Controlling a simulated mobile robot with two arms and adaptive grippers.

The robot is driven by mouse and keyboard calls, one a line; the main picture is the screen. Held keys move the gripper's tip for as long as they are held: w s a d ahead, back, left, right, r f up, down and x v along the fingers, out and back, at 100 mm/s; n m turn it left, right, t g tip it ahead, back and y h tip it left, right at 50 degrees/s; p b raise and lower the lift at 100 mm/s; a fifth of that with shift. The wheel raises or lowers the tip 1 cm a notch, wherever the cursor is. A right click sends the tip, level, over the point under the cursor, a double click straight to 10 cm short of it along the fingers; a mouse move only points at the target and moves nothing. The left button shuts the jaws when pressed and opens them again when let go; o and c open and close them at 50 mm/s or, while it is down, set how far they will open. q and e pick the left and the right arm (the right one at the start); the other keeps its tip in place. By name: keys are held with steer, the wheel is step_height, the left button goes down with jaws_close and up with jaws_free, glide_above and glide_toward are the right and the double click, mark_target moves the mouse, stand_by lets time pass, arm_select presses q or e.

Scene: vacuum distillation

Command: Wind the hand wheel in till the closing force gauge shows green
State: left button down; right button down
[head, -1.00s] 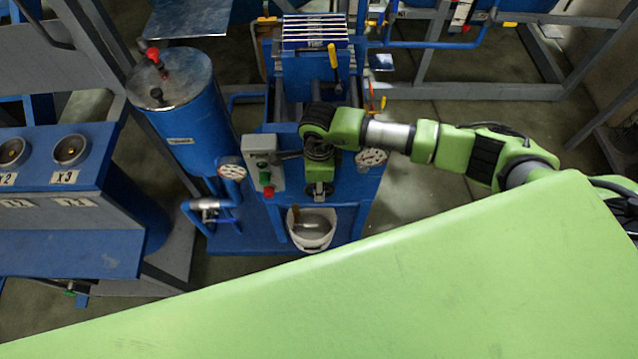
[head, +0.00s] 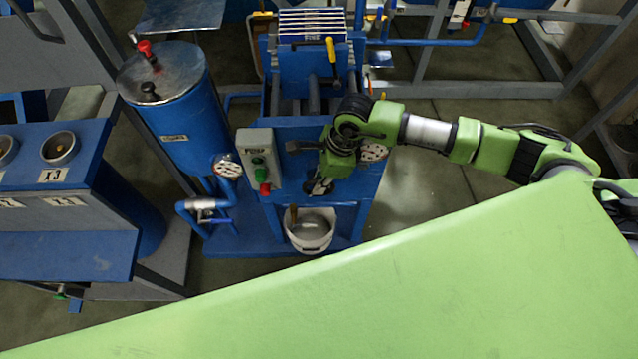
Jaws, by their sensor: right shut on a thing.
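My right gripper (head: 319,187) is at the front of the blue press (head: 292,128), reaching in from the right and pointing down. It is shut on what appears to be the hand wheel's grip. The wheel itself is mostly hidden behind my wrist, and its outline cannot be made out. A round pale dial (head: 373,152) sits on the press front just right of my wrist, partly covered by my arm. Its reading is too small to tell, and I cannot confirm that it is the closing force gauge. My left gripper is out of view.
A grey control box (head: 259,160) with green and red buttons stands close left of my gripper. A white bucket (head: 310,232) is below it. A blue tank (head: 177,115) with pipework stands left. My green body panel fills the lower right.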

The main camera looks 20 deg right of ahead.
steer(key=c, duration=2.1)
jaws_free()
steer(key=shift+c, duration=0.2)
steer(key=v, duration=1.2)
steer(key=shift+d, duration=0.1)
